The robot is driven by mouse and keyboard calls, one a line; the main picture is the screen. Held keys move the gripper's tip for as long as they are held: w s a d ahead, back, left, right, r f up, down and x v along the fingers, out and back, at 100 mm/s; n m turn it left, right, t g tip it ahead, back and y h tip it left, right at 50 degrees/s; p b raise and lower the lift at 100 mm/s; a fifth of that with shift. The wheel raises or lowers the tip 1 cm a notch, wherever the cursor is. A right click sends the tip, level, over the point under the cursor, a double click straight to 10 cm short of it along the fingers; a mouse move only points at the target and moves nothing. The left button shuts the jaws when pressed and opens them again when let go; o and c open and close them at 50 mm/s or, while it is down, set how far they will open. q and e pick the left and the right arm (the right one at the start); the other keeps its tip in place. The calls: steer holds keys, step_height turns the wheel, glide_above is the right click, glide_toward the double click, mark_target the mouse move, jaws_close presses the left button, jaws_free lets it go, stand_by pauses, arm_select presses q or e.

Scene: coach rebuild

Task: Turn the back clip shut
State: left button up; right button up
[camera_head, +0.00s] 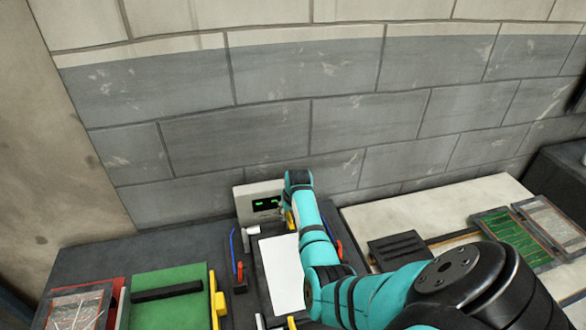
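A white panel (281,275) lies in a dark fixture in the middle of the bench. At its back edge a small yellow piece (290,222), which looks like the back clip, shows beside my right arm; its turn is too small to read. Another yellow piece (292,322) is at the front edge. Red-tipped clips stand at the left (240,271) and right (339,249) sides. My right gripper (283,210) is at the back edge, close to the yellow piece, mostly hidden by my wrist; whether they touch is unclear. My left gripper is out of view.
A grey box with a green display (262,198) stands behind the fixture near the wall. A green board (168,292) with a black bar and yellow handle lies left, beside a red-edged tray (118,286). Framed circuit panels (515,238) lie on the light bench at right.

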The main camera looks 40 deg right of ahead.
steer(key=v, duration=0.9)
steer(key=shift+s, duration=0.1)
